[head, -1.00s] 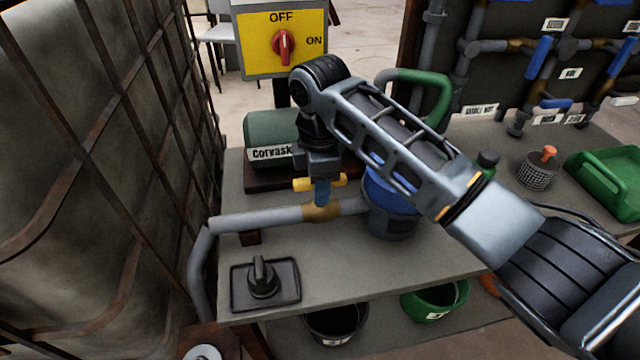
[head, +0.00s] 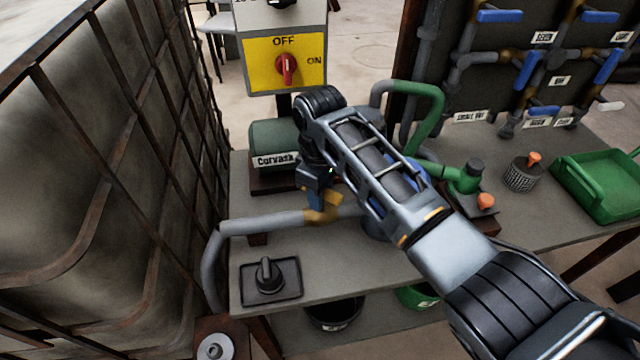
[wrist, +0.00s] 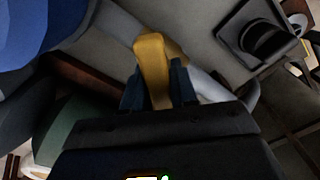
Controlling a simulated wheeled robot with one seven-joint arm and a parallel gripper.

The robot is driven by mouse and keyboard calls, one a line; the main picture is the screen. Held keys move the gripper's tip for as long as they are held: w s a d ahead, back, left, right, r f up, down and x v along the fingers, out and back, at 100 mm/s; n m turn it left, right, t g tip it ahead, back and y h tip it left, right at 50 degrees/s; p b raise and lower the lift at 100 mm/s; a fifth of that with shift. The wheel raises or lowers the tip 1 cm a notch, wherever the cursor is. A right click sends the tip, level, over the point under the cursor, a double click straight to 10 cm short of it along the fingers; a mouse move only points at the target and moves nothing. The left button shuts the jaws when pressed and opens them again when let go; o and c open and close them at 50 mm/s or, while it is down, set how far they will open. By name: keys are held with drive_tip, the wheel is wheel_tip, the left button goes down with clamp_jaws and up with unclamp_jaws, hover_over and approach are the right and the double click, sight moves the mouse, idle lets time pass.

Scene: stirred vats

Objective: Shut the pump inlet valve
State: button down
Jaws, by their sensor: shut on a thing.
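The yellow valve handle (head: 332,199) sits on the brass-coloured valve body on the grey pipe (head: 262,226) above the bench. My gripper (head: 317,194) comes down on it from above. In the wrist view the handle (wrist: 151,62) shows between the two dark blue fingers (wrist: 160,85), which are shut on it. The handle stands at an angle across the pipe there, not in line with it. My gripper and forearm hide part of the handle and of the pipe to the right in the head view.
A red rotary switch (head: 286,68) on a yellow plate stands behind, its OFF and ON labels visible. A green pump (head: 272,138) is just behind the pipe. A black knob on a plate (head: 268,277) lies in front. A caged tank (head: 90,170) closes off the left.

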drive_tip(key=m+p, duration=0.2)
drive_tip(key=m, duration=0.2)
drive_tip(key=shift+r+m, duration=0.15)
drive_tip(key=shift+m, duration=0.15)
drive_tip(key=m+p, duration=0.2)
drive_tip(key=m, duration=0.2)
drive_tip(key=shift+m, duration=0.4)
drive_tip(key=c, duration=1)
unclamp_jaws()
wheel_tip(320, 180, up, 8)
drive_tip(key=shift+f, duration=0.2)
